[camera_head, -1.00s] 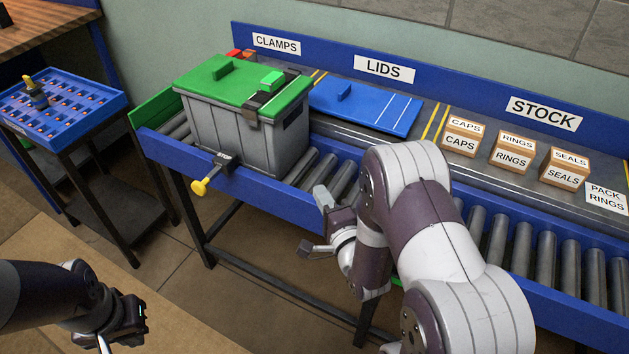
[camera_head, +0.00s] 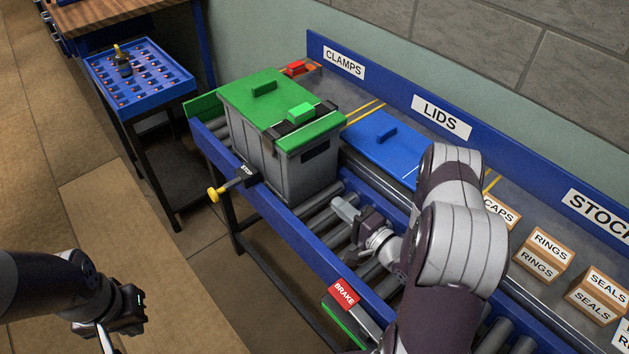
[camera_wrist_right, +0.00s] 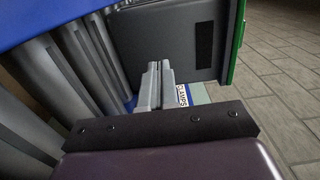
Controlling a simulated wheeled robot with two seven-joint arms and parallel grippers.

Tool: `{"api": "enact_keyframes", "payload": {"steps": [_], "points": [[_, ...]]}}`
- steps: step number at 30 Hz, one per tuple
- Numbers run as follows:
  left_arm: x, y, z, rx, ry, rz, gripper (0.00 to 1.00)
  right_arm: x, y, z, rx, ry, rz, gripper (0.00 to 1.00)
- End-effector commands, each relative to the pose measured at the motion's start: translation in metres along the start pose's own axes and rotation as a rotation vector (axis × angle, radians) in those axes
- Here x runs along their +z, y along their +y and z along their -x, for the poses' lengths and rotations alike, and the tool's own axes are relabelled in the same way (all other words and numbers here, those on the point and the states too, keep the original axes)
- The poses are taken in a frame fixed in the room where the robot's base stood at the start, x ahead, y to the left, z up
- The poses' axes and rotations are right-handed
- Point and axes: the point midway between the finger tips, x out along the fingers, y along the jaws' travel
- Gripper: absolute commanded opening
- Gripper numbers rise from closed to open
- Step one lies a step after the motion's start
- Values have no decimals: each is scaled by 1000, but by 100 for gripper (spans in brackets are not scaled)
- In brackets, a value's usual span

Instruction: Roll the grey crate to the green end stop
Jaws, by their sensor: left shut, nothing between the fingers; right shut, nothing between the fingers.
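The grey crate (camera_head: 265,160), with a green lid (camera_head: 280,105), stands upright on the roller conveyor. The green end stop (camera_head: 203,106) is at the conveyor's left end, with a short stretch of rollers showing between it and the crate. My right gripper (camera_head: 340,206) is shut and empty, low over the rollers just right of the crate. In the right wrist view its fingers (camera_wrist_right: 155,84) point toward the crate's end wall (camera_wrist_right: 180,35); I cannot tell if they touch it. My left gripper (camera_head: 106,342) is shut and empty at lower left, away from the conveyor.
A blue lid (camera_head: 378,140) and small boxes (camera_head: 543,257) lie on the shelf behind. A blue tray table (camera_head: 140,78) stands at left.

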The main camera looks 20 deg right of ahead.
Motion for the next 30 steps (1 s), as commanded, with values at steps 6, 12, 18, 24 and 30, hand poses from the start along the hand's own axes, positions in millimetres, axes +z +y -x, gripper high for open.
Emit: {"api": "enact_keyframes", "payload": {"steps": [6, 12, 18, 24, 30], "points": [[0, 0, 2, 0, 1, 0, 0, 1, 0, -49, -1, -4, 1, 0], [0, 0, 4, 0, 1, 0, 0, 1, 0, -82, -1, -1, -1, 0], [-1, 0, 4, 0, 0, 0, 0, 0, 0, -96, 0, 1, -1, 0], [-1, 0, 4, 0, 0, 0, 0, 0, 0, -96, 0, 2, -1, 0], [0, 0, 2, 0, 1, 0, 0, 0, 1, -101, 0, 0, 0, 0]]}}
